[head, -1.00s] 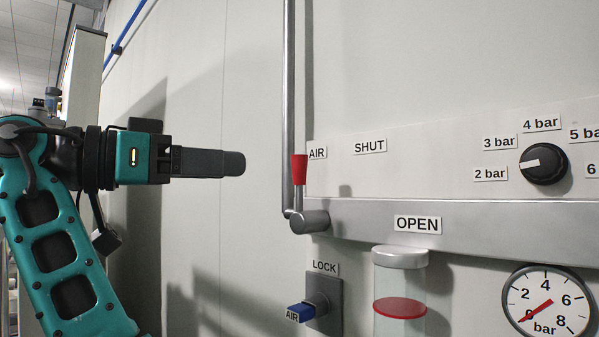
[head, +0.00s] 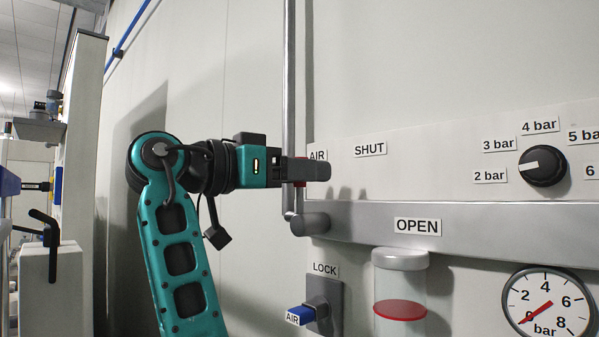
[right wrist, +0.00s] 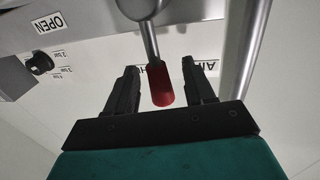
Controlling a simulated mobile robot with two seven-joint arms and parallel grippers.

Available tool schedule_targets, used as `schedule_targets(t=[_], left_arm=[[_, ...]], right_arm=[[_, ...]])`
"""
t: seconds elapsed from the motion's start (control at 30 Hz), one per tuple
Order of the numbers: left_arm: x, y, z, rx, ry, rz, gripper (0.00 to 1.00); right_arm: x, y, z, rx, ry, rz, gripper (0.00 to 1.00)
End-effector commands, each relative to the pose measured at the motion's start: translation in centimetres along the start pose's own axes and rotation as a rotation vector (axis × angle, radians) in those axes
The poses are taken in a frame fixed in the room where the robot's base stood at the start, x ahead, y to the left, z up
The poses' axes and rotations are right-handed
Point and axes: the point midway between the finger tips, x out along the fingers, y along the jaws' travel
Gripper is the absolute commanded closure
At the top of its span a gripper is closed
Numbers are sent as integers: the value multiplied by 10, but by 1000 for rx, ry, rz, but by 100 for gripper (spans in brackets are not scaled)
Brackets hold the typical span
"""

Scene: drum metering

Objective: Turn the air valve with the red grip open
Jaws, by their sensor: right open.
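The air valve has a grey hub (head: 311,223) on the pipe and a lever standing upright from it, beside the AIR label. Its red grip (right wrist: 162,86) shows clearly in the right wrist view. In the head view my right gripper (head: 318,170) mostly hides the grip. The gripper is open, with one finger on each side of the red grip and a gap visible on both sides. The SHUT label (head: 370,149) is right of the lever's top, and the OPEN label (head: 418,225) is lower, right of the hub. My left gripper is not in view.
A vertical pipe (head: 289,75) runs up close to my right gripper. Below the valve are a blue AIR lock key (head: 300,315), a clear cylinder with a red disc (head: 400,310) and a gauge (head: 546,303). A black pressure knob (head: 543,165) is at right.

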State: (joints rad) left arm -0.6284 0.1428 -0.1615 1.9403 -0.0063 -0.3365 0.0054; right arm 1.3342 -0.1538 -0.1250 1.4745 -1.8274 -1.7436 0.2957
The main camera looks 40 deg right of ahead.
Motion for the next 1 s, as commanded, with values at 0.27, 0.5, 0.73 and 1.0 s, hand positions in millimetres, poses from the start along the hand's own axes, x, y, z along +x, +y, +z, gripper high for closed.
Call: schedule_targets(t=[0.27,0.5,0.73,1.0], left_arm=[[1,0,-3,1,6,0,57],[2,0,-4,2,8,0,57],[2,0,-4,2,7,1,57],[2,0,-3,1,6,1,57]], right_arm=[[0,0,0,0,0,0,64],[0,0,0,0,0,0,87],[-1,0,0,0,-1,0,100],[0,0,0,2,-1,0,100]])
